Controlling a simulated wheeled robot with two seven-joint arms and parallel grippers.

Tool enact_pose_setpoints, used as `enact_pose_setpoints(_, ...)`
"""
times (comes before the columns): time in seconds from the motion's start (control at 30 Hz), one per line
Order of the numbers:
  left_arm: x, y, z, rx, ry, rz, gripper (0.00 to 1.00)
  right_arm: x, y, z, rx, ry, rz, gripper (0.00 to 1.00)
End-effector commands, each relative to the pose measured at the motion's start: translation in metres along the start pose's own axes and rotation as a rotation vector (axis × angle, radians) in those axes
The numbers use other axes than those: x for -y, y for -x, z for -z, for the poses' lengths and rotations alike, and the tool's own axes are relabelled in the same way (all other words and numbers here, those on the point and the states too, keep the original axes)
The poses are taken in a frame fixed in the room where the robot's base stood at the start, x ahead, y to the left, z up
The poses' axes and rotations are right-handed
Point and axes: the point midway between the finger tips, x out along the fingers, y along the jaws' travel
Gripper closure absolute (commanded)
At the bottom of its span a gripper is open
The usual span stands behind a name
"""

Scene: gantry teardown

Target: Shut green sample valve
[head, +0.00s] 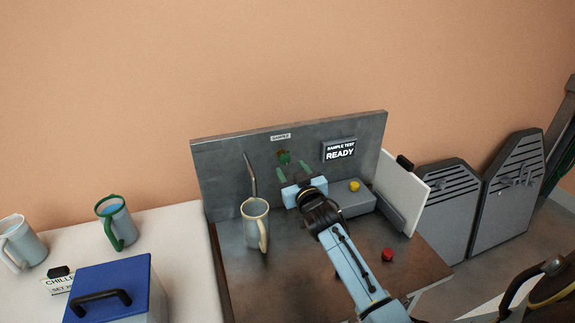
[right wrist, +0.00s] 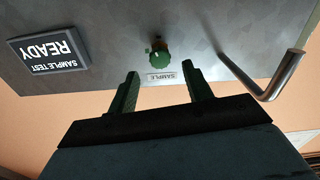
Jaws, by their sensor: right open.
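The green sample valve (head: 284,157) is a small round knob on the grey metal back panel (head: 225,170), below a "SAMPLE" label (head: 280,137). In the right wrist view the green knob (right wrist: 159,58) shows upside down, with a pale mark on its face. My right gripper (head: 292,170) is open in front of the panel. Its two green fingers (right wrist: 160,85) are spread wide, with the knob between and beyond their tips, apart from them. A bent metal spout (head: 250,175) is left of the valve.
A grey mug (head: 255,223) stands below the spout. A "SAMPLE TEST READY" display (head: 340,150) is right of the valve. A yellow button (head: 354,186) and a red button (head: 387,254) are at the right. A blue-lidded box (head: 110,285) and two mugs stand at the left.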

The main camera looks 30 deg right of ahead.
Motion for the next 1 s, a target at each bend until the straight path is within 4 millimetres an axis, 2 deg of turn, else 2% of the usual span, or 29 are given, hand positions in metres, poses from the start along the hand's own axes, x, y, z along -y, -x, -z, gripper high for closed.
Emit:
enact_pose_setpoints(0.1, 0.000, -0.002, 0.000, -0.001, 0.000, 0.000, 0.64, 0.000, -0.019, 0.000, 0.001, -0.002, 0.000, 0.50)
enact_pose_setpoints(0.3, 0.000, -0.004, 0.000, -0.001, 0.000, 0.000, 0.64, 0.000, -0.037, 0.000, 0.000, -0.001, 0.000, 0.50)
enact_pose_setpoints(0.7, 0.000, -0.004, 0.000, -0.001, 0.000, 0.000, 0.64, 0.000, -0.041, 0.000, 0.001, 0.000, 0.000, 0.51)
enact_pose_setpoints(1.0, 0.000, -0.004, 0.000, -0.001, 0.000, 0.000, 0.64, 0.000, -0.041, -0.001, 0.002, -0.001, 0.000, 0.90)
